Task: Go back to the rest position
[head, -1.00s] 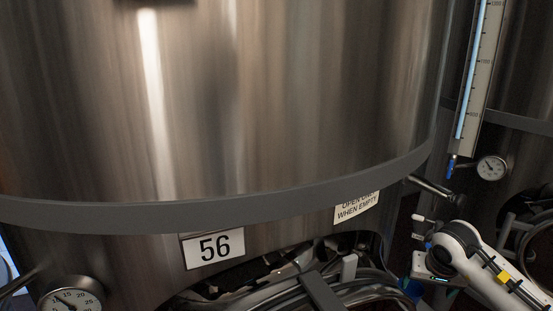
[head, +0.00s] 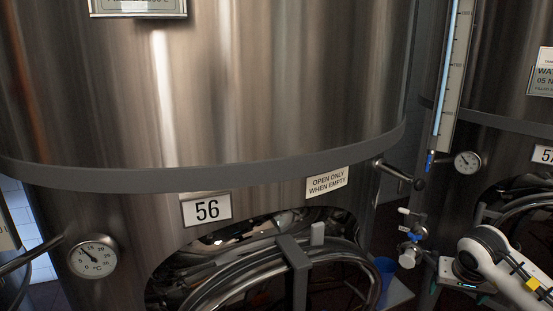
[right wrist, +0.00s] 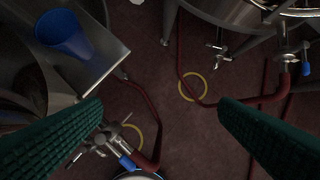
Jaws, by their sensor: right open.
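My right gripper (right wrist: 165,112) is open and empty in the right wrist view. Its two green ribbed fingers are wide apart, with dark red floor below them. In the head view my white right arm (head: 490,262) comes in at the lower right, beside tank 56. A valve with a blue part (head: 410,240) is just left of it. In the right wrist view a valve (right wrist: 112,140) shows near the left finger, which partly overlaps it; I cannot tell whether they touch. My left gripper is in neither view.
The large steel tank 56 (head: 270,90) fills the head view's middle. A blue container (right wrist: 65,35) stands on a metal shelf (right wrist: 105,50). Red hoses (right wrist: 185,60) and yellow rings (right wrist: 193,87) lie on the floor. Another steel vessel (right wrist: 225,12) stands at the top right.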

